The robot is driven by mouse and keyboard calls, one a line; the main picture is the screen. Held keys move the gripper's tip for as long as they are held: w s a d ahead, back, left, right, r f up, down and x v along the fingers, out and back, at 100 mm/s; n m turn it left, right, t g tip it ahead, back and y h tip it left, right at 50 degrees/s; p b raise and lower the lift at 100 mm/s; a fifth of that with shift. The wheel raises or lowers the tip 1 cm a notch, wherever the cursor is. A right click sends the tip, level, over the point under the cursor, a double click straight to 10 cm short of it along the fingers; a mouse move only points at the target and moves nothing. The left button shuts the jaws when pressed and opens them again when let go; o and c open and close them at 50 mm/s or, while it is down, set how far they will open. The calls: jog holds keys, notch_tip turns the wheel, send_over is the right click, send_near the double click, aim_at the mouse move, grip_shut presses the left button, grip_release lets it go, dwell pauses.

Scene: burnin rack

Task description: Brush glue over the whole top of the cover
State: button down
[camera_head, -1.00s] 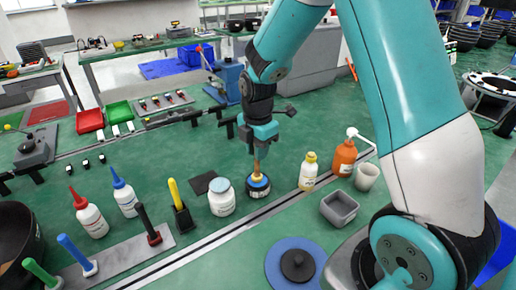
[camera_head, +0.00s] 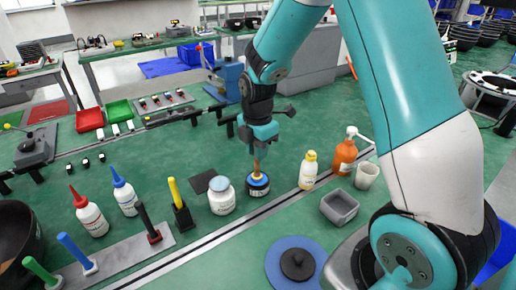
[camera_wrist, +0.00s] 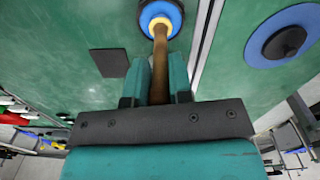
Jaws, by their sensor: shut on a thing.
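My gripper (camera_head: 260,143) is shut on a brush with a wooden handle (camera_wrist: 160,62), which points down from the fingers. The pot also shows in the wrist view (camera_wrist: 174,16). The cover looks to be the dark round piece with a raised middle (camera_head: 297,264) on a blue disc (camera_head: 276,271), at the front. It shows at the right in the wrist view (camera_wrist: 284,43), apart from the brush.
A white jar (camera_head: 222,199) stands close left of the pot, with a dark square pad (camera_head: 199,183) behind it. A yellow-capped bottle (camera_head: 308,172), an orange pump bottle (camera_head: 345,155), a white cup (camera_head: 366,176) and a grey bin (camera_head: 339,208) stand to the right.

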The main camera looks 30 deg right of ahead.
dwell(0.6)
jog(key=shift+r+p, duration=3.1)
jog(key=shift+r, duration=0.35)
